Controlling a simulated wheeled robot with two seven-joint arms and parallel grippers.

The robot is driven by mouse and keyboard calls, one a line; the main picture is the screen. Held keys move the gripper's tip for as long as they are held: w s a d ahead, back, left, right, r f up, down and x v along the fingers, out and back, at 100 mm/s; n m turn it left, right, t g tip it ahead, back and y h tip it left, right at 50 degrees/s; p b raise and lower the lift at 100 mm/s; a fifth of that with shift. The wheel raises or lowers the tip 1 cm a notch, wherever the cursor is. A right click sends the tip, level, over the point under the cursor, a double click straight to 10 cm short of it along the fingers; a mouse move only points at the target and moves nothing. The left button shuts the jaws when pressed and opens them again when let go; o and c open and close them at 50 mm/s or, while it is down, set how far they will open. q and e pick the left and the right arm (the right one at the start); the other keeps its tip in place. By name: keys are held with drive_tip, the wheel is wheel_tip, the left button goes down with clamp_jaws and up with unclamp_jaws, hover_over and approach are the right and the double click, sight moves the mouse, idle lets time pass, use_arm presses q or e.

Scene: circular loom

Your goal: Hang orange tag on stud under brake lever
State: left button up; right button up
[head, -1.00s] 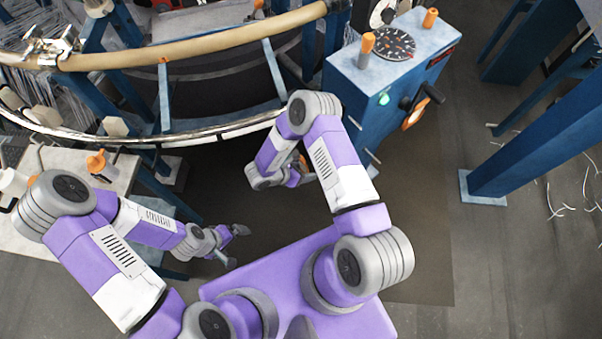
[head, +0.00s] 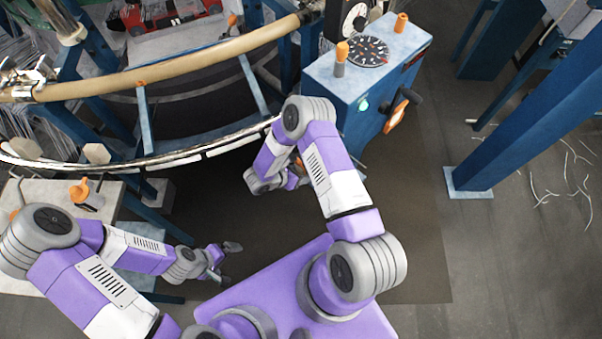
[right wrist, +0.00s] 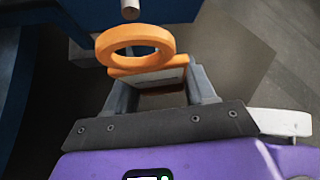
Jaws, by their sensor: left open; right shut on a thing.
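The orange tag (right wrist: 140,45), a ring on a flat block, is between the fingers of my right gripper (right wrist: 163,92), which is shut on it. In the right wrist view, a pale stud end (right wrist: 130,10) shows just beyond the ring, at the top; the ring looks apart from it. In the head view my right arm hides most of that gripper, near the blue cabinet's lower left. A black handle (head: 408,96), perhaps the brake lever, is on the cabinet's right side. My left gripper (head: 232,261) is open and empty over the dark floor mat.
The blue cabinet (head: 345,98) carries a dial (head: 367,51) and orange-topped knobs. An orange-framed piece (head: 396,117) is beside the black handle. The loom's curved rail (head: 150,163) spans the left. A table (head: 22,200) stands left. A blue post (head: 520,130) stands right.

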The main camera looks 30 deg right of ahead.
drive_tip(key=shift+d, duration=0.15)
drive_tip(key=shift+w+d, duration=0.2)
drive_tip(key=shift+d, duration=0.55)
drive_tip(key=shift+d, duration=0.3)
idle(0.4)
drive_tip(key=shift+w+d, duration=0.1)
drive_tip(key=shift+f, duration=0.25)
drive_tip(key=o, duration=1.3)
drive_tip(key=shift+c, duration=0.2)
